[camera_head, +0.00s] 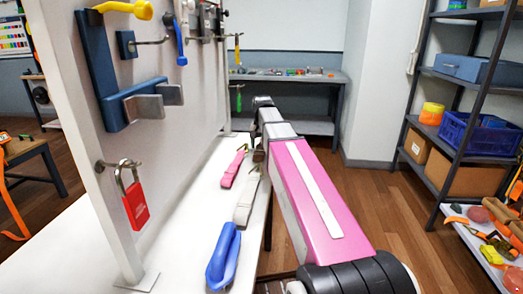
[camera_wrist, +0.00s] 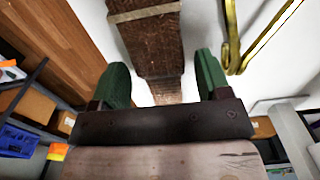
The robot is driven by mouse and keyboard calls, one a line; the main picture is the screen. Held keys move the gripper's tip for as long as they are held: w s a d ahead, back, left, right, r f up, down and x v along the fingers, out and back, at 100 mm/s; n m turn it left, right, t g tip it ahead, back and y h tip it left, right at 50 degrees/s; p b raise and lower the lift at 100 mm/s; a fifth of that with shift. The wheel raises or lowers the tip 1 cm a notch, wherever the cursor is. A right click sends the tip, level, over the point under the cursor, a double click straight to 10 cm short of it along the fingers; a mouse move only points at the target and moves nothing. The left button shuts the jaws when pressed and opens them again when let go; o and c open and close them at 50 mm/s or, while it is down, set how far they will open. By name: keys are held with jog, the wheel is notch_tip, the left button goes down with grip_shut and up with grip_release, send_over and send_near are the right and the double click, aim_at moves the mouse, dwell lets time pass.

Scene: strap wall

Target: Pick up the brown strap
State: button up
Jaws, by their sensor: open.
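The brown strap (camera_wrist: 147,40) is in the upper middle of the wrist view. It is dark and coarse, with a lighter tan band across it, and lies against a white surface. My gripper (camera_wrist: 163,72) is open, its two green fingers standing apart. The strap's lower end reaches into the gap between them in the picture; I cannot tell how far it is from the fingers, and I see no grip on it. In the head view I cannot make out the brown strap or the fingers; my pink arm covers part of the bench there.
A yellow metal piece (camera_wrist: 232,40) is close to the right finger. On the white bench lie a pink strap (camera_head: 232,169), a beige strap (camera_head: 246,200) and a blue object (camera_head: 223,257). The white panel (camera_head: 85,150) with hooks and a red padlock (camera_head: 136,205) stands left; shelves (camera_head: 440,180) stand right.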

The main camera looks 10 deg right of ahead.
jog(key=shift+f, duration=0.4)
jog(key=c, duration=1.1)
jog(key=shift+r, duration=0.1)
